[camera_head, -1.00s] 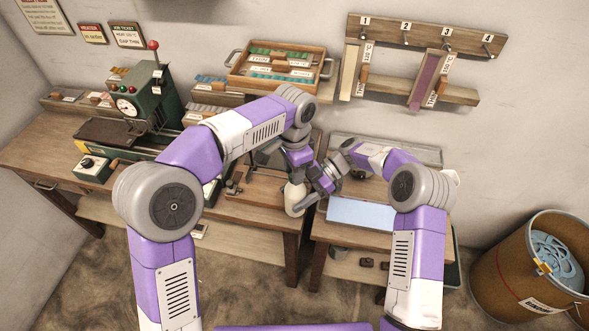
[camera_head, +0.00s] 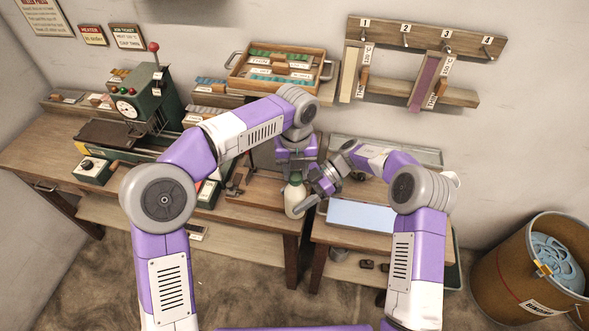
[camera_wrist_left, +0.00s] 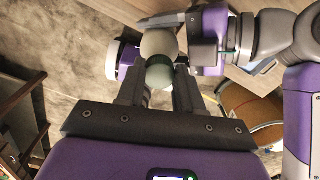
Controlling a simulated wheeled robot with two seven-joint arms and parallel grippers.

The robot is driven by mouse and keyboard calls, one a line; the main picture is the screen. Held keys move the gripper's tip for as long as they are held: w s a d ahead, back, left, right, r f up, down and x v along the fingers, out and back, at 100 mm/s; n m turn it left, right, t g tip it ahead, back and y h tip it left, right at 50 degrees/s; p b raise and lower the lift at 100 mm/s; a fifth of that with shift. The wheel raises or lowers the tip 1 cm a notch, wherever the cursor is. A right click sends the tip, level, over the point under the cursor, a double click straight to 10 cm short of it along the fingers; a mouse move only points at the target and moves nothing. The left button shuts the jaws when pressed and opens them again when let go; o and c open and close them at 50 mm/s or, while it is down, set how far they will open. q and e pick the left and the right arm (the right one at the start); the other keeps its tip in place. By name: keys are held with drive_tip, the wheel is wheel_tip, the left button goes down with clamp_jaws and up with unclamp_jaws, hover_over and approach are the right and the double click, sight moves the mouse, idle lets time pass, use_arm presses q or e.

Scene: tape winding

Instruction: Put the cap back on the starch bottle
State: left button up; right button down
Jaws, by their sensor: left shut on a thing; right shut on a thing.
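The starch bottle (camera_head: 294,200) is pale and roughly upright near the front edge of the work tables. My right gripper (camera_head: 306,200) is shut on it from the right. My left gripper (camera_head: 295,174) points down just above the bottle, shut on the green cap (camera_head: 295,181). In the left wrist view the cap (camera_wrist_left: 159,72) sits between the two fingers, with the pale bottle (camera_wrist_left: 159,40) straight beyond it. The cap is in line with the bottle top; I cannot tell whether it touches or is seated. The bottle's mouth is hidden.
A green press (camera_head: 145,105) stands on the left table. A wooden tray (camera_head: 322,88) of coloured pieces is at the back. A light blue sheet (camera_head: 360,215) lies on the right table. A brown bin (camera_head: 525,275) stands at far right.

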use_arm(q)
drive_tip(key=m, duration=0.6)
drive_tip(key=shift+d, duration=0.1)
drive_tip(key=m, duration=0.3)
drive_tip(key=shift+d+m, duration=0.1)
drive_tip(key=shift+m, duration=0.3)
drive_tip(key=o, duration=1)
drive_tip(key=shift+r, duration=2.25)
drive_tip(key=shift+c, duration=0.4)
